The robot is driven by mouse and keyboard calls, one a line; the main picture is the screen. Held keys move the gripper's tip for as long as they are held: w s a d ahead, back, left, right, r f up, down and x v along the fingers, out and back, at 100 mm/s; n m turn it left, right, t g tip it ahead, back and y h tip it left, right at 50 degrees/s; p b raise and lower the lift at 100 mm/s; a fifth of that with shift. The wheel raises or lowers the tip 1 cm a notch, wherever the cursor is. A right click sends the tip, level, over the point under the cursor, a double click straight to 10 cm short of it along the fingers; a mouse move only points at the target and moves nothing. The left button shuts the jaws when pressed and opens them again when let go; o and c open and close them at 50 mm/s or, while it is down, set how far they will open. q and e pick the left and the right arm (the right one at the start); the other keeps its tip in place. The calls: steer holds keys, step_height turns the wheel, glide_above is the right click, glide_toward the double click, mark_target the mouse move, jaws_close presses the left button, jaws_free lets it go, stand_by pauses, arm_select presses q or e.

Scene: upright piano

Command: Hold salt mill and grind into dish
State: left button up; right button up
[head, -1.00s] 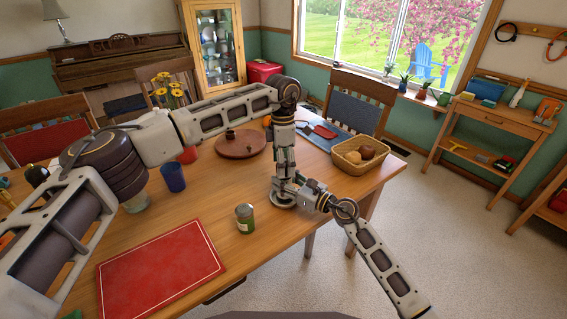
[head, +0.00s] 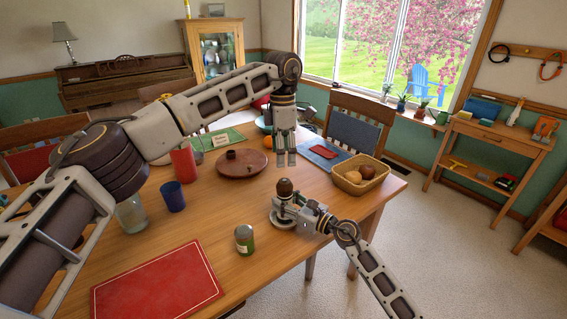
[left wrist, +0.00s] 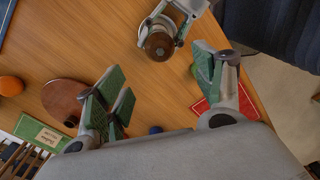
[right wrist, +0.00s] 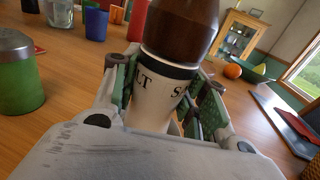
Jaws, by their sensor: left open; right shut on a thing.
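The salt mill has a dark brown top (head: 285,187) and a cream body lettered in black (right wrist: 152,100). It stands upright in my right gripper (head: 287,205), whose fingers are shut around the body, as the right wrist view shows. A pale round shape (head: 283,224) lies below the mill in the head view; I cannot tell if it is the dish. My left gripper (head: 286,161) is open and empty, pointing down above the mill and apart from it. In the left wrist view the mill's top (left wrist: 158,43) is beyond the spread fingers.
A green shaker (head: 244,239) stands left of the mill. A red mat (head: 158,284) lies in front. A brown round dish (head: 242,164), a blue cup (head: 173,196) and a bread basket (head: 361,180) stand around. Bare wood surrounds the mill.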

arm_select(q)
steer(key=shift+r, duration=0.55)
arm_select(e)
steer(key=o, duration=1.3)
steer(key=shift+s+d, duration=0.1)
steer(key=shift+d, duration=0.05)
steer(key=shift+v, duration=5.85)
steer(key=shift+r, duration=0.1)
arm_select(q)
step_height(320, 180, up, 9)
steer(key=p, duration=0.9)
arm_select(e)
step_height(320, 180, up, 9)
steer(key=shift+f, duration=0.1)
arm_select(q)
steer(key=shift+r+p, duration=0.55)
steer(key=shift+p, duration=0.05)
arm_select(e)
steer(key=shift+r, duration=0.55)
